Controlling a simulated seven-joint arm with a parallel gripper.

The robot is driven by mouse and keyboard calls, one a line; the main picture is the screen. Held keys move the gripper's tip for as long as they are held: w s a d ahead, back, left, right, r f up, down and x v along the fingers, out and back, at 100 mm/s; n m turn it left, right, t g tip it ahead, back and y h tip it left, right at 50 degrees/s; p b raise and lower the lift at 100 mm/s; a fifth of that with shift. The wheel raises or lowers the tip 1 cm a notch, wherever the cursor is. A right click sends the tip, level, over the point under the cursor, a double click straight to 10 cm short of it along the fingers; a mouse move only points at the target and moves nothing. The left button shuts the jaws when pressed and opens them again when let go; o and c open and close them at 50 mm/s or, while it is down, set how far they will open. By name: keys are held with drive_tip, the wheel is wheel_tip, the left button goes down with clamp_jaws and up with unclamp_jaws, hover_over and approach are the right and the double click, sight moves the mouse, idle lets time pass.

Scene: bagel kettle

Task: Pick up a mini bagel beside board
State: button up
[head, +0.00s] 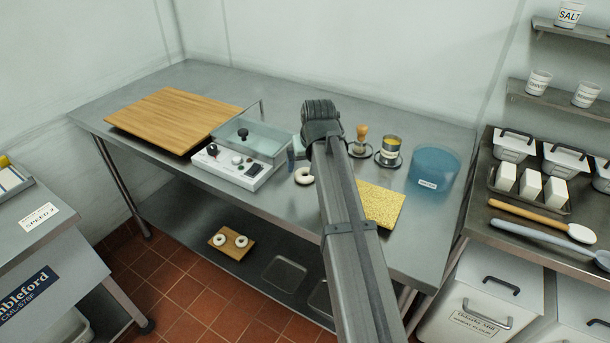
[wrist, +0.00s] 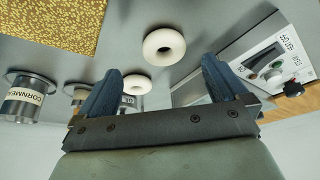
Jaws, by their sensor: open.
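A white mini bagel (head: 304,175) lies on the steel table, just right of the white control box in the head view. In the wrist view one bagel (wrist: 164,46) lies ahead, roughly between the fingertips. A second bagel (wrist: 137,84) shows nearer the left finger, and my arm seems to hide it in the head view. My gripper (wrist: 163,65) is open and empty, with its two blue fingers apart. A yellow speckled board (head: 380,206) lies on the table right of my arm, and its corner also shows in the wrist view (wrist: 60,22).
The kettle unit (head: 240,168) with its control panel stands left of the bagel, with a large wooden board (head: 170,118) behind it. A wooden-handled stamp (head: 361,138), a tin (head: 390,148) and a blue tub (head: 433,168) stand right. Two bagels on a small board (head: 231,250) are on the lower shelf.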

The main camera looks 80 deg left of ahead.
sight(305, 170)
drive_tip(key=shift+s+x, duration=0.15)
drive_tip(key=shift+x, duration=1.2)
drive_tip(key=shift+s+x, duration=0.2)
drive_tip(key=shift+x, duration=1.15)
drive_tip(key=shift+a, duration=0.1)
drive_tip(key=shift+r, duration=0.1)
drive_tip(key=c, duration=1.1)
